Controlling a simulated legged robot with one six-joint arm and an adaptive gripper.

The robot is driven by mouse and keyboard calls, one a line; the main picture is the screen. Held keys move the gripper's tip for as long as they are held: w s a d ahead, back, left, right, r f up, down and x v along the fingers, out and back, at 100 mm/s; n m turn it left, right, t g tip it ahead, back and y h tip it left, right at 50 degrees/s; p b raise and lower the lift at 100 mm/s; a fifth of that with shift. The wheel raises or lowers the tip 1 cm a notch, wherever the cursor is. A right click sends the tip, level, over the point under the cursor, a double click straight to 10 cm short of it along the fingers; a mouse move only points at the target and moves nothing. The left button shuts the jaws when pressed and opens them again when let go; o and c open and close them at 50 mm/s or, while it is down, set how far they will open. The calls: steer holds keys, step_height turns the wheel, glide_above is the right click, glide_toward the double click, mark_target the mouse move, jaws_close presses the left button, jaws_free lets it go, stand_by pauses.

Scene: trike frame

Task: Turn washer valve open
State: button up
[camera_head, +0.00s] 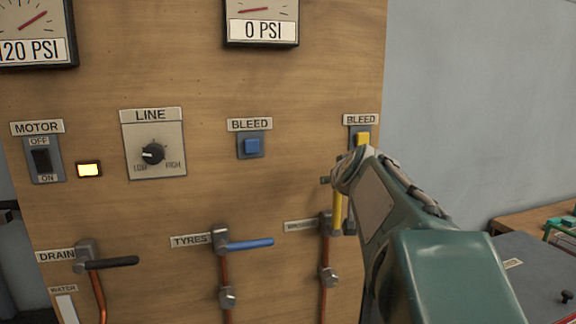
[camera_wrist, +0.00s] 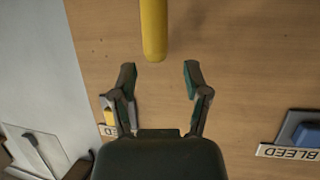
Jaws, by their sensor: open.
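The washer valve (camera_head: 326,224) is on the wooden panel, right of a small label that is partly hard to read. Its yellow handle (camera_head: 338,212) points up from the valve body, partly hidden by my arm. In the wrist view the yellow handle (camera_wrist: 153,28) comes in from the top edge, and its end stops short of my gripper's fingertips. My gripper (camera_wrist: 160,78) is open and empty, with one finger to each side of the handle's line. In the head view my gripper is mostly hidden behind my own wrist.
A yellow bleed button (camera_head: 363,139) sits just above the washer valve, close to my wrist. Left of it are a blue bleed button (camera_head: 252,146), the blue tyres handle (camera_head: 250,244) and the black drain handle (camera_head: 112,263). A gauge reads 0 PSI (camera_head: 262,31).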

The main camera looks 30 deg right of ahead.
step_height(320, 180, up, 4)
steer(key=shift+r, duration=0.1)
stand_by(0.5)
steer(key=s+a+f+n+g+y, duration=0.1)
steer(key=a+f+y, duration=0.15)
steer(key=a, duration=0.35)
steer(key=s+a+f+n+y, duration=0.1)
steer(key=a+f, duration=0.3)
steer(key=a, duration=0.2)
steer(key=s+a+f+n+g+y, duration=0.3)
steer(key=s+a+f+g, duration=0.2)
steer(key=s+a+f, duration=1.1)
step_height(320, 180, down, 4)
steer(key=shift+a+r+n, duration=0.15)
steer(key=shift+a+n, duration=0.15)
steer(key=shift+a, duration=0.7)
